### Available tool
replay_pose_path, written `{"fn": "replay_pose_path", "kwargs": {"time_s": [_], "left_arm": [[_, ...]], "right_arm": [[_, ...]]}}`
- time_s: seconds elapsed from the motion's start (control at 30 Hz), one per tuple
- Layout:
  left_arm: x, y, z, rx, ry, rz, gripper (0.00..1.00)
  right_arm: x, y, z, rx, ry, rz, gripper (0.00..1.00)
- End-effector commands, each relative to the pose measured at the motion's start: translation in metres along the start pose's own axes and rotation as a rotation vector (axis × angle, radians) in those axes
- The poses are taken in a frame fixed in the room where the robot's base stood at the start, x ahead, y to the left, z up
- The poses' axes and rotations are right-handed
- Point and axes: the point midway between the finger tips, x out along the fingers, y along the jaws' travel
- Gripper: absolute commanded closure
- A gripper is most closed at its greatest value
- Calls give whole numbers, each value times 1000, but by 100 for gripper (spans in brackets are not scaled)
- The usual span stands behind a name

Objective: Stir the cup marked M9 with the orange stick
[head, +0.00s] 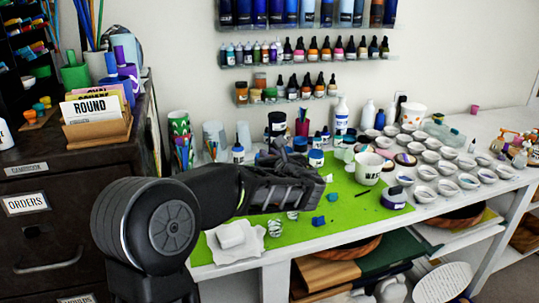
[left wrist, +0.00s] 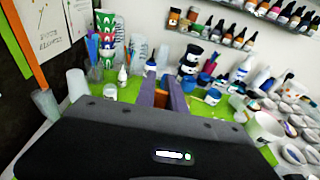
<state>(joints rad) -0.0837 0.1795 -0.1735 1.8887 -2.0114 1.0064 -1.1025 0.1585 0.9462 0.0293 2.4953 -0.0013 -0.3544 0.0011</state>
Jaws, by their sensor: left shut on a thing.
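My left gripper (head: 312,187) reaches in from the left above the green mat (head: 340,205). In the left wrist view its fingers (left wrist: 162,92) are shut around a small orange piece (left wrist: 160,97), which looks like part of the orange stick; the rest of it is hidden. A white cup (head: 368,169) with dark lettering stands upright on the mat, to the right of the gripper and apart from it. I cannot read the lettering clearly as M9. The cup also shows at the right of the left wrist view (left wrist: 265,128). My right gripper is not in view.
Several small white bowls (head: 425,193) fill the table right of the cup. A dark-blue-banded jar (head: 394,198) stands in front of it. Bottles and cups crowd the back near the wall. A white block (head: 231,236) lies at the mat's front left.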

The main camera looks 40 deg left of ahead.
Motion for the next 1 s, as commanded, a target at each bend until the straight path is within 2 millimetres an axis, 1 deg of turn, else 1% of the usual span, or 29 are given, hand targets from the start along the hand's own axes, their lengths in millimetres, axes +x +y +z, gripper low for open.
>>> {"fn": "replay_pose_path", "kwargs": {"time_s": [0.03, 0.37, 0.8, 1.0], "left_arm": [[3, 0, -8, 1, 1, 0, 100], [16, 0, -37, 1, 0, 1, 100], [16, 0, -80, 0, 0, 0, 100], [15, 0, -90, 0, 0, 0, 100]], "right_arm": [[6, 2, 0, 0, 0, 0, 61], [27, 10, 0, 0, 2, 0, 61], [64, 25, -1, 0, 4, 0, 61], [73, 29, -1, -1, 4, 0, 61]]}}
